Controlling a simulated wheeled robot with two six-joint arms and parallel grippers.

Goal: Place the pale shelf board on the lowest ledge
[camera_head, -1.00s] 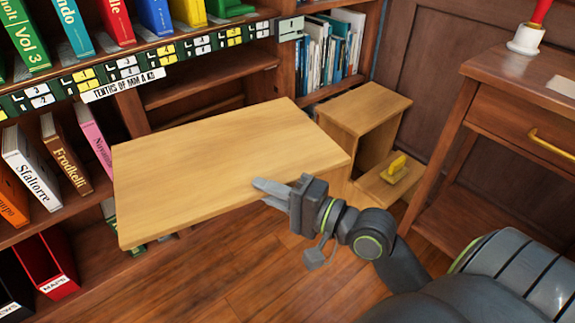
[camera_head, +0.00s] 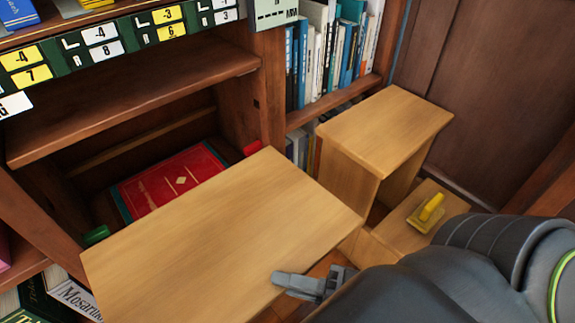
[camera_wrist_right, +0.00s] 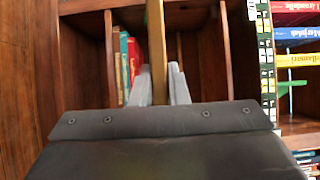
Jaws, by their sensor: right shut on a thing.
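The pale shelf board (camera_head: 215,240) is held roughly level in front of the open bookcase bay in the head view. My right gripper (camera_head: 290,283) is shut on its near right edge. In the right wrist view the board (camera_wrist_right: 156,35) shows as a narrow edge-on strip between the fingers (camera_wrist_right: 160,88). The bay has a fixed brown shelf (camera_head: 130,95) above and a thin ledge strip (camera_head: 140,148) on its back wall. The board hides much of the bay's lower part, so the lowest ledge cannot be made out clearly. My left gripper is not in view.
A red book (camera_head: 170,180) lies low in the bay, behind the board. A green piece (camera_head: 97,235) and a red piece (camera_head: 251,149) sit at the bay's sides. A wooden step stool (camera_head: 385,130) with a yellow-handled tool (camera_head: 428,210) stands to the right.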

